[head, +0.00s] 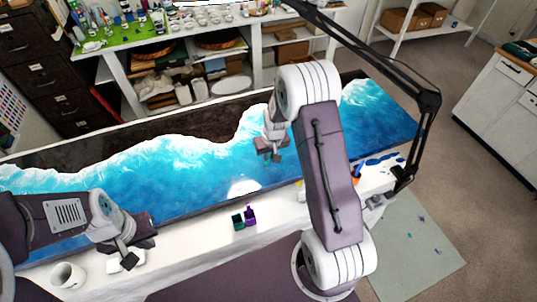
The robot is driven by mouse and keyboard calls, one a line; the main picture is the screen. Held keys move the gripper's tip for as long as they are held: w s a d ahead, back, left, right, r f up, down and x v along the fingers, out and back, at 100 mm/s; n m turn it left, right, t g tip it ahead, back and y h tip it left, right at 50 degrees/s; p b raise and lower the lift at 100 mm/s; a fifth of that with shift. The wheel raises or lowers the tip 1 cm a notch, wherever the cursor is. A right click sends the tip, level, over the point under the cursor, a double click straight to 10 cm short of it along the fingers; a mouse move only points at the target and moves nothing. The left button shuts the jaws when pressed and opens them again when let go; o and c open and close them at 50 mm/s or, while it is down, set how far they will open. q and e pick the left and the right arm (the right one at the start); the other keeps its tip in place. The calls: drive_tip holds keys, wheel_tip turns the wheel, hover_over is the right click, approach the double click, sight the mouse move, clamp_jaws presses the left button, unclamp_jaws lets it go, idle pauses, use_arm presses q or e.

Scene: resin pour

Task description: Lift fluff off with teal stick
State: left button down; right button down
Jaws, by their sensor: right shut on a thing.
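The resin panel (190,165) lies along the bench, with blue water, white foam waves and a dark band at the back. My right gripper (269,153) is over the blue part, fingers pointing down, shut on a thin thing. That thing is hard to make out against the blue; it fits the teal stick. The fluff is too small to tell. My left gripper (129,256) is low over the bench's front edge at the left, beside a small white object (118,264); whether its fingers are apart is unclear.
A teal pot (238,221) and a purple pot (250,215) stand on the white front strip. A white mug (68,275) is at the front left. Shelves stand behind.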

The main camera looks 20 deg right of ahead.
drive_tip(key=shift+f, duration=0.2)
idle(0.3)
drive_tip(key=p+v, duration=0.2)
drive_tip(key=v, duration=0.1)
drive_tip(key=w+p+v, duration=0.1)
drive_tip(key=p+v, duration=0.1)
drive_tip(key=v, duration=0.1)
drive_tip(key=shift+w+r+p, duration=0.25)
drive_tip(key=shift+p, duration=0.15)
drive_tip(key=shift+f, duration=0.1)
